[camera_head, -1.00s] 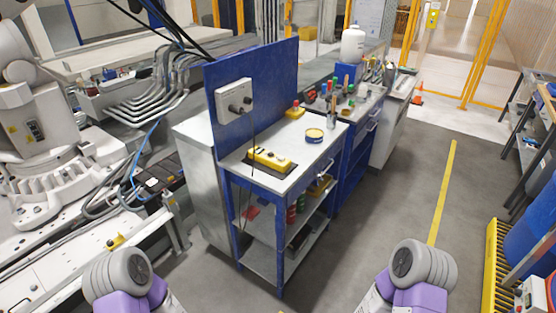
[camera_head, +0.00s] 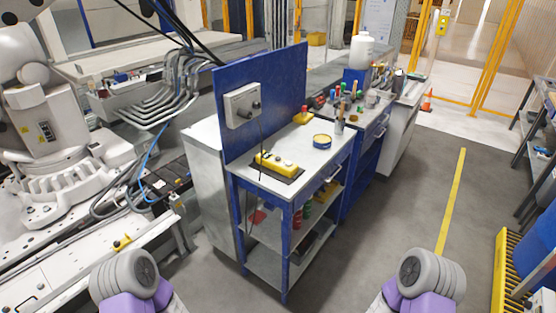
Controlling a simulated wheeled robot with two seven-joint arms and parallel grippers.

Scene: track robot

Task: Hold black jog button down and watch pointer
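A yellow control box (camera_head: 278,162) with small buttons on top lies on a dark mat on the metal-topped bench (camera_head: 262,182). A black cable runs up from near it towards a grey wall box (camera_head: 242,105) with dark knobs, fixed to the blue upright panel (camera_head: 282,90). I cannot make out which button is the black jog button. No pointer can be told apart at this size. Neither gripper is in view; only grey and purple parts of my arms show below.
A red-topped yellow button box (camera_head: 304,116) stands at the bench's back. A second blue bench with tools and a white bottle (camera_head: 361,50) adjoins it. A large white robot arm (camera_head: 50,125) is at left. Grey floor (camera_head: 400,205) is open at right, beside a yellow line (camera_head: 452,200).

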